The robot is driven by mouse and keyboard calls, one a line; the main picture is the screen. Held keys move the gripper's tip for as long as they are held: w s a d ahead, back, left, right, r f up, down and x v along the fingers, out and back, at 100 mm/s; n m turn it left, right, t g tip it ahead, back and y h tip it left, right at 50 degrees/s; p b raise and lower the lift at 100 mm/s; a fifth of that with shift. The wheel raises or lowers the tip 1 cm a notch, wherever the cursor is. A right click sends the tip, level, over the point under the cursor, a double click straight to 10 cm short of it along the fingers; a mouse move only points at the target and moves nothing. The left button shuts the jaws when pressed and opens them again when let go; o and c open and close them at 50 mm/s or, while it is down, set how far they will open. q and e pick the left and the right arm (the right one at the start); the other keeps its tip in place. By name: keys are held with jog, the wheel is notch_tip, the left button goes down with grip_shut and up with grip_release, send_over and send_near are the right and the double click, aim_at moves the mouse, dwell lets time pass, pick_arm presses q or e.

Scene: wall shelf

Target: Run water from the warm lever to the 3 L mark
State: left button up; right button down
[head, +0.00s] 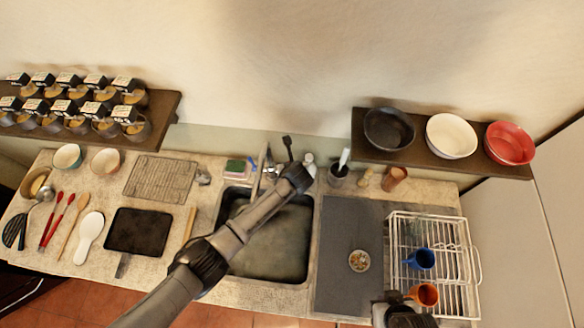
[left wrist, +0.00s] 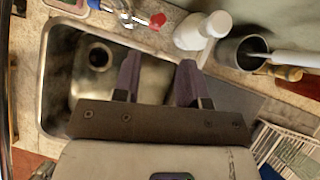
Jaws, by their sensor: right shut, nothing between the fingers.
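The faucet (left wrist: 128,12) stands behind the sink, with a red lever (left wrist: 157,21) on its right and a blue lever (left wrist: 93,4) on its left. The metal sink (head: 267,246) shows a dark drain (left wrist: 98,55) in the left wrist view. I see no water stream and cannot make out a 3 L mark. My left gripper (left wrist: 158,72) is open and empty, its fingertips apart from the red lever and in front of it. In the head view it is mostly hidden by my arm. My right gripper (head: 394,296) is shut near the dish rack's front left.
A white bottle (left wrist: 196,32) and a grey utensil cup (left wrist: 240,54) stand right of the red lever. The white dish rack (head: 465,262) holds a blue mug (head: 420,259) and an orange mug (head: 424,294). Bowls line the right shelf (head: 465,165). The grey mat (head: 345,235) is mostly clear.

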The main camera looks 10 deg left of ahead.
pick_arm(q)
jog(key=shift+v, duration=0.9)
dwell(0.9)
